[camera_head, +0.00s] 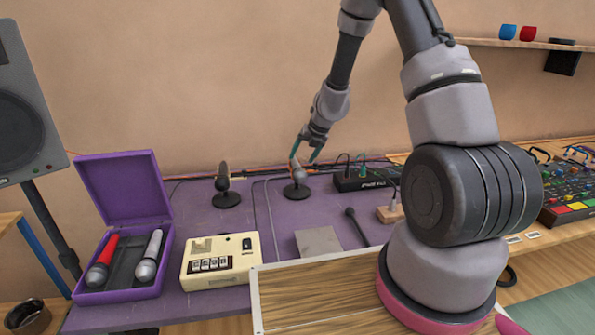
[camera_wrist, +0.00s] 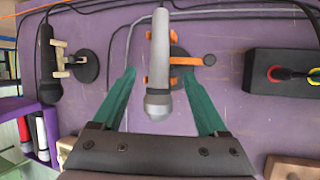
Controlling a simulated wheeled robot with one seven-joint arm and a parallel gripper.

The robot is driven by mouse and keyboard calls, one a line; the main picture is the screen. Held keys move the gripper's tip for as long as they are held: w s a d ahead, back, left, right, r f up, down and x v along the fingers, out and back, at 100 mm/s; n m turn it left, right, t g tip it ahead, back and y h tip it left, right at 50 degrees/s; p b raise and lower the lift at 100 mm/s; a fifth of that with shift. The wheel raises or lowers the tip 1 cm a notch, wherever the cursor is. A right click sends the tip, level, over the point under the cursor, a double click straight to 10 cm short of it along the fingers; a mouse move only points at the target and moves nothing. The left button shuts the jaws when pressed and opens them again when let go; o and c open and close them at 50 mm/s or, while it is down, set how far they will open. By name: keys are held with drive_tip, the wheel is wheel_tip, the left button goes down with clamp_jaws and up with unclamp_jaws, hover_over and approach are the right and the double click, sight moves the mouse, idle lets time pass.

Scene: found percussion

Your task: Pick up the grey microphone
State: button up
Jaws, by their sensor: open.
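A grey microphone (camera_wrist: 158,55) rests in an orange clip on a dark round stand (camera_wrist: 180,66), its head toward my gripper in the wrist view. In the head view the grey microphone (camera_head: 297,173) is at the back of the purple table, just below my gripper (camera_head: 304,156). My gripper is open; its two green fingers (camera_wrist: 160,76) stand on either side of the microphone's lower part in the wrist view, with gaps visible. Whether the fingertips are at its height I cannot tell. Another light grey microphone (camera_head: 150,257) lies in the open purple case (camera_head: 122,208) beside a red one (camera_head: 103,260).
A black microphone on a stand (camera_head: 224,185) is to the left. A black box with plugged cables (camera_head: 362,179) is close on the right. Cables run behind along the wall. A cream device (camera_head: 222,262), a grey block (camera_head: 318,241) and a lying black microphone (camera_head: 357,227) are nearer the front.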

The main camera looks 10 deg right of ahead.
sight(297, 163)
drive_tip(key=x, duration=0.4)
drive_tip(key=shift+w+a+f, duration=0.1)
drive_tip(key=shift+w+f, duration=0.15)
drive_tip(key=shift+f, duration=0.05)
clamp_jaws()
drive_tip(key=shift+r, duration=0.15)
